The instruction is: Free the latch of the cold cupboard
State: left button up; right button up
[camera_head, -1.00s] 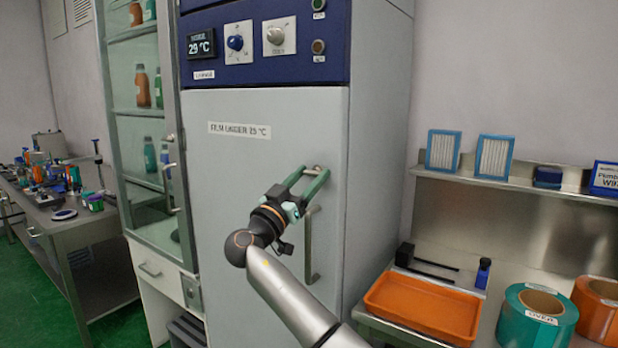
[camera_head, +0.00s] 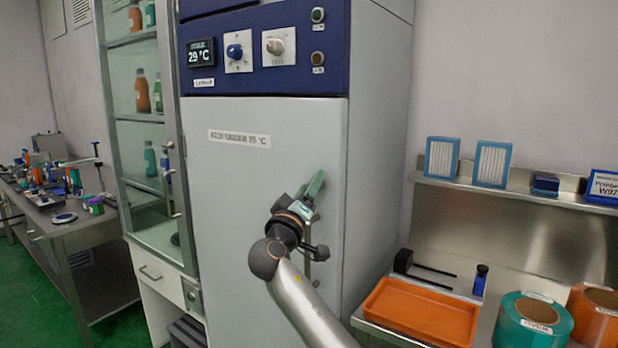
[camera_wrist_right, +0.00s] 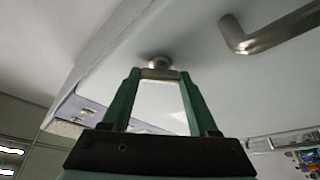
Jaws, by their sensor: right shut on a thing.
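The cold cupboard (camera_head: 245,180) is a tall grey cabinet with a closed-looking door and a blue control panel (camera_head: 265,50) on top. My right gripper (camera_head: 315,184) is at the upper right of the door, with its green fingers seen nearly edge-on. In the right wrist view, the gripper (camera_wrist_right: 160,80) is shut on the latch (camera_wrist_right: 159,66), a small metal piece on the door face. The fingers hide the latch in the head view. The bent metal door handle (camera_wrist_right: 262,36) is beside the latch, mostly hidden behind my arm in the head view. My left gripper is not in view.
A glass-fronted cabinet (camera_head: 150,130) with bottles stands left of the cupboard. At right are a steel bench with an orange tray (camera_head: 418,312), tape rolls (camera_head: 535,322) and a shelf with filters (camera_head: 492,163). A cluttered table (camera_head: 75,225) stands far left.

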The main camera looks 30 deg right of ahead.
jog(key=n+y+p, duration=0.1)
jog(key=n+p, duration=0.1)
jog(key=n+y+p, duration=0.1)
jog(key=n+p, duration=0.3)
jog(key=p, duration=0.1)
jog(key=shift+r+n+y, duration=0.3)
jog(key=shift+r+y, duration=0.05)
jog(key=shift+y, duration=0.05)
jog(key=shift+f+n+y+p, duration=0.1)
jog(key=shift+n+y+p, duration=0.3)
jog(key=shift+n, duration=0.3)
jog(key=shift+f+n, duration=0.1)
jog(key=shift+n, duration=1)
jog(key=shift+p, duration=0.3)
jog(key=o, duration=1.4)
